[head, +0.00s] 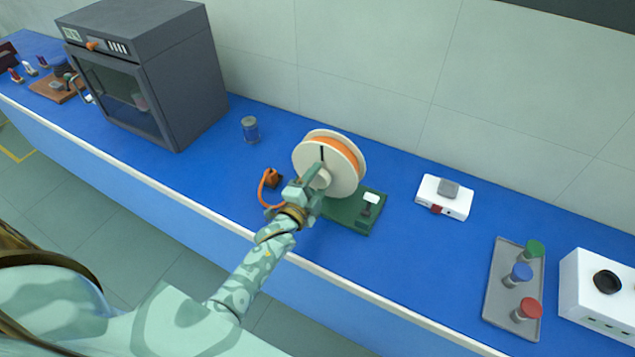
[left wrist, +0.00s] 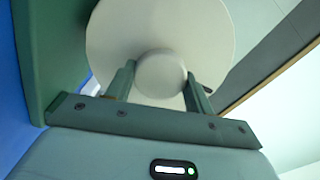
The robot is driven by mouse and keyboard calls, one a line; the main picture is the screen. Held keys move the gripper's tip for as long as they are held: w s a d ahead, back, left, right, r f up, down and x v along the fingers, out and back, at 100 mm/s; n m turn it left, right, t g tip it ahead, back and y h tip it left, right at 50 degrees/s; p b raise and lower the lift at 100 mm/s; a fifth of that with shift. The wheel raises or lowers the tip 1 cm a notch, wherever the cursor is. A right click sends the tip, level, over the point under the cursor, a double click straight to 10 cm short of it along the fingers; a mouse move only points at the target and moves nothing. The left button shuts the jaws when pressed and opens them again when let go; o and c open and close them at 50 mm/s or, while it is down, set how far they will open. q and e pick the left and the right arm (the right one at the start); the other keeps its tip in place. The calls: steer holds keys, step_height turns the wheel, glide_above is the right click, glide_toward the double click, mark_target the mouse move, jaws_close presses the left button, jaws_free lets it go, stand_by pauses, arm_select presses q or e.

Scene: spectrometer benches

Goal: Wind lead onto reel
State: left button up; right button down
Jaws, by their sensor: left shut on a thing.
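The reel (head: 302,158) is a cream disc-sided drum with orange lead (head: 350,152) wound between its sides. It stands upright on a green base (head: 345,222) on the blue bench. My left gripper (head: 312,182) is at the reel's near face, shut on the round knob at its centre. In the left wrist view the pale knob (left wrist: 160,74) sits between the two fingers (left wrist: 158,88), with the reel's disc (left wrist: 205,25) behind it. An orange loop of lead (head: 263,190) lies on the bench left of the gripper, by a dark and orange piece (head: 273,178). My right gripper is out of view.
A dark grey oven-like cabinet (head: 185,75) stands at the left. A small jar (head: 250,130) stands between it and the reel. Right of the reel are a white device (head: 456,204), a grey tray (head: 499,262) with capped vials and a white box (head: 585,290).

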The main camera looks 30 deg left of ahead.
arm_select(q)
steer(key=shift+s+f+m, duration=0.1)
steer(key=shift+f+m, duration=0.15)
steer(key=shift+m, duration=0.15)
steer(key=o, duration=1.3)
steer(key=shift+c, duration=0.2)
steer(key=shift+o, duration=0.6)
steer(key=shift+r, duration=0.15)
steer(key=s, duration=1.6)
steer(key=shift+a, duration=0.3)
steer(key=shift+s, duration=0.1)
